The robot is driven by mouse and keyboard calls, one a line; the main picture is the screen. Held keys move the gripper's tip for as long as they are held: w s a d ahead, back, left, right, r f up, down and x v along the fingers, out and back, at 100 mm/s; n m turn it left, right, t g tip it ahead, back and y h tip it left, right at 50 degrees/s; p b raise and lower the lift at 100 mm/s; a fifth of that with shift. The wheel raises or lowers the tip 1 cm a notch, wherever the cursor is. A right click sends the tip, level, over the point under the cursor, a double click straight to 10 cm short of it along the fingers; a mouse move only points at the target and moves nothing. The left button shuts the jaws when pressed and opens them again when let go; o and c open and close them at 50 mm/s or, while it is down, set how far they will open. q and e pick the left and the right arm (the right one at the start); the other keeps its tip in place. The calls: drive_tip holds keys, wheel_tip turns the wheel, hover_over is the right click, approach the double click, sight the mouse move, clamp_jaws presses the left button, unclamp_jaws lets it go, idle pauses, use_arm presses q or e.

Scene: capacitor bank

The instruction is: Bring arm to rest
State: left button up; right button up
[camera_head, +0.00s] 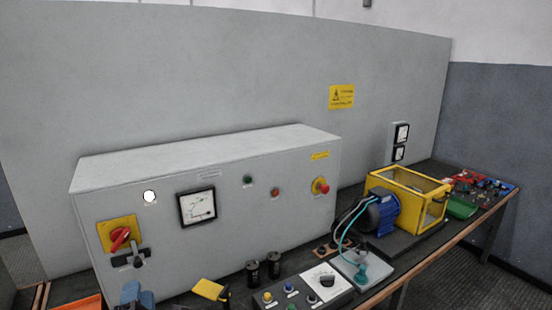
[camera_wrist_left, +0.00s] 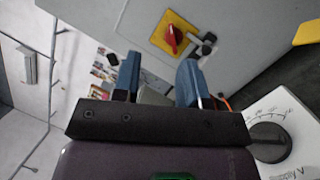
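My left gripper (camera_head: 137,293) shows at the bottom left of the head view, in front of the grey cabinet (camera_head: 240,240). In the left wrist view its two blue fingers (camera_wrist_left: 158,80) stand apart, with nothing seen held between them. The cabinet's red rotary switch on a yellow plate (camera_head: 120,236) is above the gripper in the head view and also shows beyond the fingers in the wrist view (camera_wrist_left: 173,36). A black handle (camera_head: 130,259) sits just below the switch, apart from the fingers as far as I can tell. My right gripper is not in view.
On the bench right of my gripper are a yellow object (camera_head: 208,289), black cylinders (camera_head: 252,272), a meter box (camera_head: 323,282), a blue motor (camera_head: 381,215) and a yellow cage (camera_head: 410,195). An orange tray (camera_head: 80,302) is at the lower left.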

use_arm(q)
drive_tip(key=s+d+f+m+g+h, duration=0.1)
drive_tip(key=s+d+f+m+h, duration=0.3)
drive_tip(key=m, duration=0.6)
drive_tip(key=d+f+m+h, duration=0.25)
drive_tip(key=m+h, duration=0.25)
drive_tip(key=m, duration=0.5)
drive_tip(key=s+a+f+m+g+y+b, duration=0.1)
drive_tip(key=s+a+f+m+g, duration=0.1)
drive_tip(key=s+f, duration=0.6)
drive_tip(key=s+a+f+m+g+b, duration=0.1)
drive_tip(key=s+a+f+m+g, duration=0.2)
drive_tip(key=s+f, duration=0.5)
drive_tip(key=shift+s+a+f+m+g+y, duration=0.2)
drive_tip(key=shift+s+f+m+g+y, duration=0.2)
drive_tip(key=shift+f+m+g, duration=0.6)
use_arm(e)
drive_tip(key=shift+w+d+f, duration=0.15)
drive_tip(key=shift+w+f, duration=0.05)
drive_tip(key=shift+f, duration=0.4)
use_arm(q)
drive_tip(key=shift+r, duration=0.15)
